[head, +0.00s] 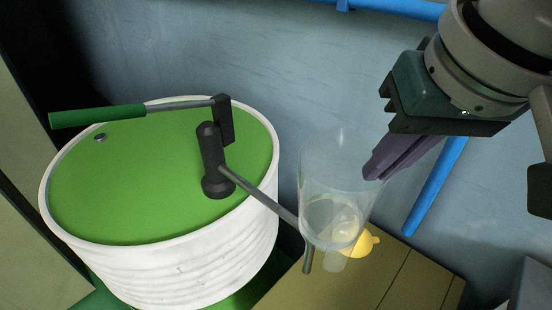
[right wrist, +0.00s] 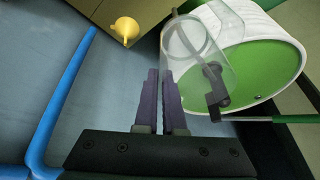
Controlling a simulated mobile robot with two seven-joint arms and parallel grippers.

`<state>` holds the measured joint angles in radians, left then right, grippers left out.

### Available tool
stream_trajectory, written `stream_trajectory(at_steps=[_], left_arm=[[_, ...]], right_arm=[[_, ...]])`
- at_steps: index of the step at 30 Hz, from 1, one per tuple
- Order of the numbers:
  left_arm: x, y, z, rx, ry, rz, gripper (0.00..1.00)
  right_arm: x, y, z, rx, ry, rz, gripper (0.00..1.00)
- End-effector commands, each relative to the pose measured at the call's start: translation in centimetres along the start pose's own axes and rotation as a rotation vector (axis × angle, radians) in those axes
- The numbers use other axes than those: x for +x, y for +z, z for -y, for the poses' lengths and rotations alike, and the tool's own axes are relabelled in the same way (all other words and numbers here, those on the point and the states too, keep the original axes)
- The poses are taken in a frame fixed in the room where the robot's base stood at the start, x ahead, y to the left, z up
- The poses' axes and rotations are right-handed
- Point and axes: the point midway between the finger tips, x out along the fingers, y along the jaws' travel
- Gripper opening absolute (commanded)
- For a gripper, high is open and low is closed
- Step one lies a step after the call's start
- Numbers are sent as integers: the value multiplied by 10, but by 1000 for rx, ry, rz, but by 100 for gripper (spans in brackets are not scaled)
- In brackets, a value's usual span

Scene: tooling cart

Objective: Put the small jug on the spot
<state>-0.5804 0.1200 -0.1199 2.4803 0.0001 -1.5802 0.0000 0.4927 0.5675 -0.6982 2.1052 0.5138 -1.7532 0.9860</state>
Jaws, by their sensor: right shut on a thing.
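A clear, see-through cylindrical vessel (head: 326,180), which I take to be the small jug, is beside the drum in the head view. My right gripper (head: 374,172) comes in from the upper right, its purple fingers shut on the vessel's upper wall. In the right wrist view the fingers (right wrist: 162,75) are close together and the vessel (right wrist: 215,68) extends from their tips. A small yellow rounded piece (head: 371,242) with a projection shows partly behind the vessel, and again in the wrist view (right wrist: 126,30). I cannot make out a marked spot. My left gripper is not in view.
A white ribbed drum (head: 190,268) with a green top (head: 130,190) stands at left. A green-handled crank (head: 98,115) and a dark knobbed lever (head: 212,165) lie across it; the lever's rod reaches behind the vessel. A blue rail (head: 435,185) is at right. The tan surface (head: 400,285) has bare room.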

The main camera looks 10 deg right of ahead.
Motion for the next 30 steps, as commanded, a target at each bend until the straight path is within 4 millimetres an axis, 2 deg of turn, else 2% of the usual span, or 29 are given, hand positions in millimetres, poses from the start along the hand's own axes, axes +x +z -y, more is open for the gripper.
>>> stream_trajectory(at_steps=[5, 8, 12, 18, 21, 24, 27, 30], left_arm=[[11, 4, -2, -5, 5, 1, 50], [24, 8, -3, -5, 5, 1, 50], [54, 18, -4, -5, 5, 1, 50], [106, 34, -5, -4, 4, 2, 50], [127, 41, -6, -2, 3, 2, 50], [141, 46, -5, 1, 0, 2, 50], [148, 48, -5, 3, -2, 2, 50], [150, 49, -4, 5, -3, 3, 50]], right_arm=[[45, 33, -17, 56, 23, 6, 0], [77, 60, -34, 89, 37, 4, 0], [128, 106, -66, 132, 58, -1, 0], [192, 170, -110, 165, 72, -8, 0], [214, 195, -127, 173, 75, -10, 0], [228, 211, -139, 176, 75, -13, 0], [235, 221, -146, 177, 74, -15, 0], [238, 222, -147, 179, 71, -18, 0]])
